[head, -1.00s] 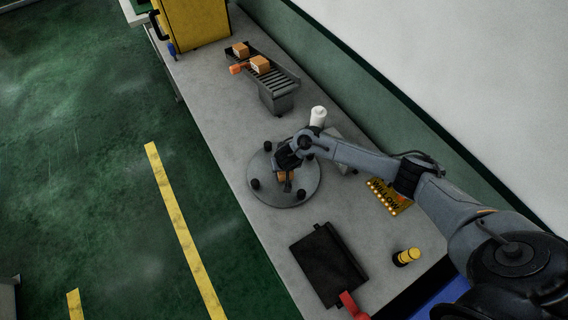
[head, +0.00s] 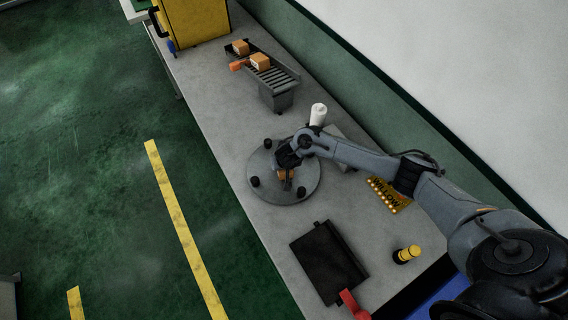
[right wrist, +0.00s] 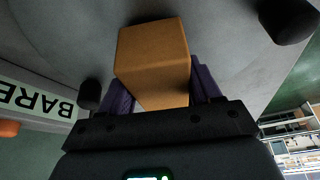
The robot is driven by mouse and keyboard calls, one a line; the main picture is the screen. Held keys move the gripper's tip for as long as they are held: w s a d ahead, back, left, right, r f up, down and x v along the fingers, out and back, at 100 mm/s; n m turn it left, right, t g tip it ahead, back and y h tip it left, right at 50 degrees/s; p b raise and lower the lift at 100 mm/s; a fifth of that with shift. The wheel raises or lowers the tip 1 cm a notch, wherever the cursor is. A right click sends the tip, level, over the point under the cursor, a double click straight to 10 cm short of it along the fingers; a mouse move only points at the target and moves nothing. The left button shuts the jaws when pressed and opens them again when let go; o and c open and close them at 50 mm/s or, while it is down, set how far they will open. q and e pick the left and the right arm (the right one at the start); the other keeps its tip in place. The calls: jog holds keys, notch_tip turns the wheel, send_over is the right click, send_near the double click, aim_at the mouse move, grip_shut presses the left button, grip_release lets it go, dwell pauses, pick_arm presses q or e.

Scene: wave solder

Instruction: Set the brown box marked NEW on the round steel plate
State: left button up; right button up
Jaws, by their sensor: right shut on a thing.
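The round steel plate (head: 266,186) lies on the bench and has several black knobs near its rim. My right gripper (head: 285,174) is over the plate in the head view, its arm coming in from the right. In the right wrist view my right gripper (right wrist: 160,100) is shut on a brown box (right wrist: 153,55), one purple finger on each side. No NEW marking shows on the faces I see. The plate (right wrist: 225,25) fills the background there. I cannot tell whether the box touches the plate. My left gripper is not in view.
Two brown boxes (head: 260,61) sit on a roller conveyor (head: 278,82) farther back. A white cylinder (head: 318,114) stands behind the plate. A black tray (head: 328,262), a yellow-capped cylinder (head: 406,256) and a yellow board (head: 389,195) lie nearer. A BARE sign (right wrist: 38,98) shows at left.

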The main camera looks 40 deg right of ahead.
jog(key=shift+f, duration=0.25)
jog(key=o, duration=1.4)
jog(key=shift+o, duration=0.3)
jog(key=shift+f, duration=0.1)
jog(key=p+v, duration=0.4)
jog(key=v, duration=0.5)
jog(key=shift+s+r+p, duration=0.1)
jog(key=shift+r+p, duration=0.25)
jog(key=shift+r, duration=0.05)
jog(key=shift+s+a+r, duration=0.1)
jog(key=shift+s+r, duration=0.15)
jog(key=shift+r, duration=0.2)
